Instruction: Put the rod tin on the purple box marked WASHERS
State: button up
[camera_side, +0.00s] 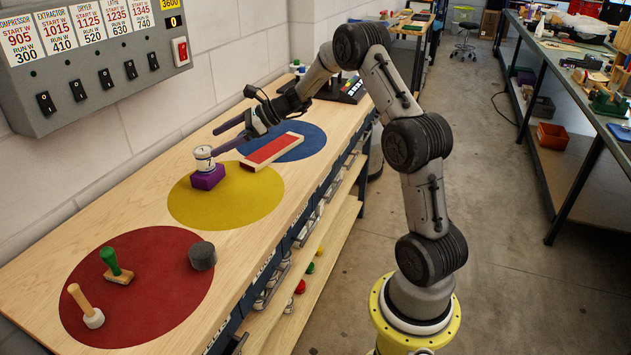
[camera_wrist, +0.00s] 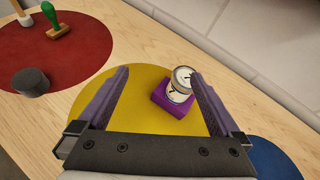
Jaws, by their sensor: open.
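A small white tin (camera_side: 204,160) with dark markings stands upright on a purple box (camera_side: 207,179) on the yellow disc. In the wrist view, the tin (camera_wrist: 181,84) sits on the purple box (camera_wrist: 170,101) close by the right finger, and I cannot tell whether they touch. My gripper (camera_side: 216,142) is open beside the tin, at about its height or a little above, and holds nothing. Both fingers show in the wrist view (camera_wrist: 160,74), with the tin towards the right one. I cannot read any lettering on the box.
The red disc (camera_side: 150,285) holds a green-handled stamp (camera_side: 115,267), a mallet (camera_side: 87,308) and a dark grey cylinder (camera_side: 202,256). A switch panel (camera_side: 95,60) hangs on the wall.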

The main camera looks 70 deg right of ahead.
jog(key=s+a+r+n+g, duration=0.3)
jog(key=s+a+r+n, duration=0.1)
jog(key=s+a+n, duration=0.4)
jog(key=s+a+r+n+g, duration=0.2)
jog(key=s+a+r+n, duration=0.3)
jog(key=a, duration=0.5)
jog(key=s+f+n+h, duration=0.1)
jog(key=s+n+h, duration=0.2)
jog(key=s+n, duration=0.4)
jog(key=s+a+f+n+h, duration=0.1)
jog(key=s+n+h, duration=0.2)
jog(key=s+n, duration=0.5)
jog(key=s, duration=0.9)
jog(key=shift+s+f+n+g, duration=0.3)
jog(key=shift+f+g, duration=0.05)
jog(key=shift+g, duration=0.05)
